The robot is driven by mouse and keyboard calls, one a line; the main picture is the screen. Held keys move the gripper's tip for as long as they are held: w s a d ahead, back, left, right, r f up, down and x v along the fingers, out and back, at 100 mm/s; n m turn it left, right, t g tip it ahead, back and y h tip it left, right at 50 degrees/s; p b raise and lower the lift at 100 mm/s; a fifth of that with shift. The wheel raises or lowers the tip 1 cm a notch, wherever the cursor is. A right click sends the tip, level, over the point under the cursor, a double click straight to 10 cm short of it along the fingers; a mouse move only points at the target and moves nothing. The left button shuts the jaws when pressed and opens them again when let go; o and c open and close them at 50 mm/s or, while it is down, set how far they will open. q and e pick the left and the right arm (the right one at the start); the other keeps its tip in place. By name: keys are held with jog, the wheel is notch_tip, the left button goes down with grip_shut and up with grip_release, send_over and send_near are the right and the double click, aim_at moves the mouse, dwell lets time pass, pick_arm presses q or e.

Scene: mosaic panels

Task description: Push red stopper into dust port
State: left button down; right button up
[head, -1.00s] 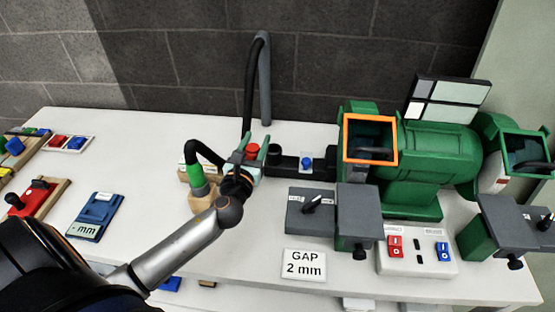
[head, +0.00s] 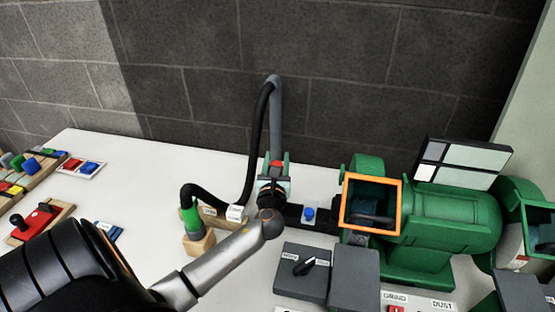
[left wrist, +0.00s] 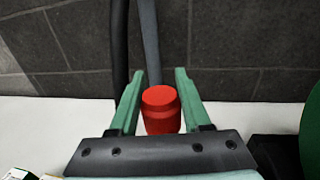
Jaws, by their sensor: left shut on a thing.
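The red stopper (head: 277,163) is a short red cylinder held upright in my left gripper (head: 274,172), above the left end of the black duct (head: 293,212). In the left wrist view the stopper (left wrist: 161,110) sits between the two green fingers of my left gripper (left wrist: 160,98), which is shut on it. The black duct runs left from the green grinder (head: 440,222). My gripper and wrist cover the duct's left end, so I cannot make out the dust port opening. My right gripper is not in view.
A blue knob (head: 308,214) stands on the duct to the right of my gripper. A grey pipe (head: 274,115) and a black hose (head: 256,140) rise close behind it. A green-topped nozzle (head: 190,213) stands in a wooden block to the left. The left table is partly clear.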

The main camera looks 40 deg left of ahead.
pick_arm(q)
jog(key=shift+r, duration=0.1)
notch_tip(320, 180, down, 5)
jog(key=b, duration=0.3)
jog(key=shift+b, duration=0.35)
jog(key=shift+p, duration=0.5)
dwell(0.6)
jog(key=shift+f+b, duration=1.3)
jog(key=shift+f, duration=0.3)
jog(key=shift+c, duration=1.4)
grip_release()
jog(key=shift+d, duration=0.1)
jog(key=shift+r, duration=0.15)
